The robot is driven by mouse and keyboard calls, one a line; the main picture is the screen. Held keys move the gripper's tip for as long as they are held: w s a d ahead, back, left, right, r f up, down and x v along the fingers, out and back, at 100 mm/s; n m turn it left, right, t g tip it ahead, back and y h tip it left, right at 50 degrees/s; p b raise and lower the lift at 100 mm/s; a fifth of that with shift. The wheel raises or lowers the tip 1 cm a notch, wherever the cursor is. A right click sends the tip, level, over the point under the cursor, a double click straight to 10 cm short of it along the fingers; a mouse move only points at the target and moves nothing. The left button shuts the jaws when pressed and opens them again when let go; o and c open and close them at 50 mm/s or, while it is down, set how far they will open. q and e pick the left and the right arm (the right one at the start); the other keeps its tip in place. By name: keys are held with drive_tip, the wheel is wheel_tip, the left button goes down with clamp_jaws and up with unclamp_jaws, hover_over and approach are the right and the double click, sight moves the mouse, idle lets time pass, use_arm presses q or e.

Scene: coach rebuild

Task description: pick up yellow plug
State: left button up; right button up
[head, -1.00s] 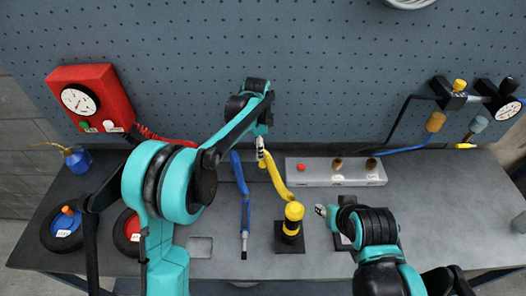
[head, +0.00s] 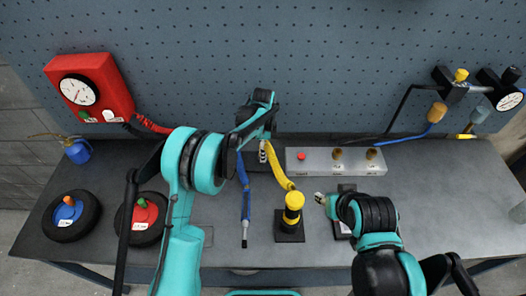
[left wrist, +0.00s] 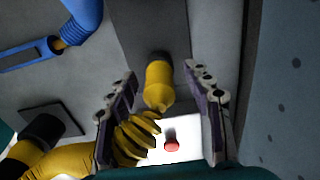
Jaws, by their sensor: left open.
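The yellow plug (left wrist: 158,85) lies on a dark strip of the bench in the left wrist view, with a ribbed yellow collar and hose behind it. My left gripper (left wrist: 165,105) is open, with one finger on each side of the plug and collar; I cannot tell if they touch. In the head view my left gripper (head: 263,151) is at the back of the bench, at the top end of the yellow hose (head: 280,172), and the plug is mostly hidden. My right gripper (head: 320,198) is small over the bench right of the yellow-black post; its jaws are unclear.
A grey box (head: 325,168) with a red button (head: 301,156) and two brass sockets stands just right of my left gripper. A blue hose (head: 245,195) lies to the left. The yellow-black post (head: 293,208) stands in front. Two wheels (head: 75,222) lie far left.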

use_arm(q)
drive_tip(key=shift+r, duration=0.1)
clamp_jaws()
drive_tip(key=shift+r, duration=0.15)
drive_tip(key=shift+r, duration=0.3)
drive_tip(key=r, duration=0.2)
drive_tip(key=r+p, duration=0.1)
drive_tip(key=shift+s+d+r, duration=0.1)
drive_tip(key=shift+d+r, duration=0.15)
drive_tip(key=shift+r, duration=0.15)
drive_tip(key=s+d+r+p, duration=0.3)
drive_tip(key=d+r+p, duration=0.1)
drive_tip(key=d+r, duration=0.6)
drive_tip(key=shift+d+r, duration=0.35)
drive_tip(key=shift+r, duration=0.2)
